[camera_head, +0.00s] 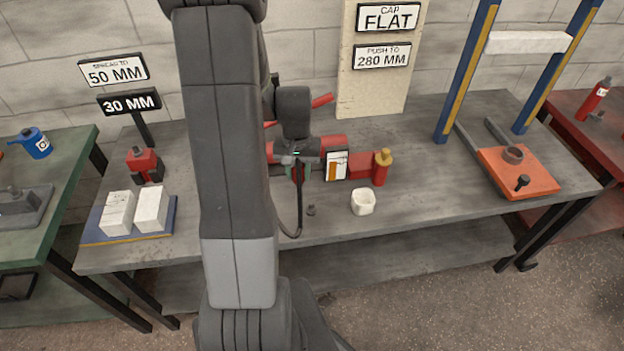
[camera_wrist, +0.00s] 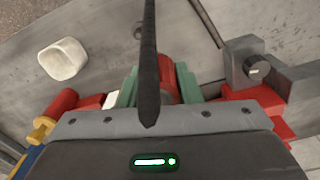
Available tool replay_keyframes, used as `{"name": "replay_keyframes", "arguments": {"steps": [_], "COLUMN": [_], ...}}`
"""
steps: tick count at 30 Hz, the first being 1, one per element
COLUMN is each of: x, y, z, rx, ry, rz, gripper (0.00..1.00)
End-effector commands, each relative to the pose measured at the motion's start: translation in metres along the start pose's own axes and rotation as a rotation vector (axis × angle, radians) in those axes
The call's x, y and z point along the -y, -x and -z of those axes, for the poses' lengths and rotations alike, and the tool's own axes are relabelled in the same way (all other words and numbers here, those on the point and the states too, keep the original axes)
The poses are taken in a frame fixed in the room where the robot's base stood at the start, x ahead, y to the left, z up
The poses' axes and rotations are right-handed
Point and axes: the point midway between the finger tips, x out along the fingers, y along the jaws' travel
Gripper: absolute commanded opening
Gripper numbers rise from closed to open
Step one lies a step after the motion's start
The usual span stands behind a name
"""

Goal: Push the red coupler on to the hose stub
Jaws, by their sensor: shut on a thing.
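My gripper (camera_wrist: 155,88) is low over the middle of the bench, its green-padded fingers closed on a red part (camera_wrist: 168,80). This looks like the red coupler, though only a piece of it shows between the pads. In the head view the arm hides most of my gripper (camera_head: 299,172). In the wrist view a grey block with a round knob-like end (camera_wrist: 256,71) sits to the right, apart from the fingers. I cannot tell whether it is the hose stub. A dark cable crosses the wrist view in front of the fingers.
A red pump-like body (camera_head: 360,165) with a brass-topped red cylinder (camera_head: 381,168) is right of my gripper. A white cup (camera_head: 363,202) and a small dark piece (camera_head: 311,210) stand in front. White blocks (camera_head: 151,208) lie left. An orange-based press (camera_head: 530,175) is right.

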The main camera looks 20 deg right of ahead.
Motion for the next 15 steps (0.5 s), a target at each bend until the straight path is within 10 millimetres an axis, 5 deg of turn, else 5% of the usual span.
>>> {"name": "replay_keyframes", "arguments": {"steps": [6,15], "x": [-0.033,-0.035], "y": [-0.002,-0.002], "z": [-0.014,-0.015], "rx": [0.0,0.0], "ry": [-0.074,-0.08], "rz": [0.0,0.0], "gripper": [0.04,0.04]}}
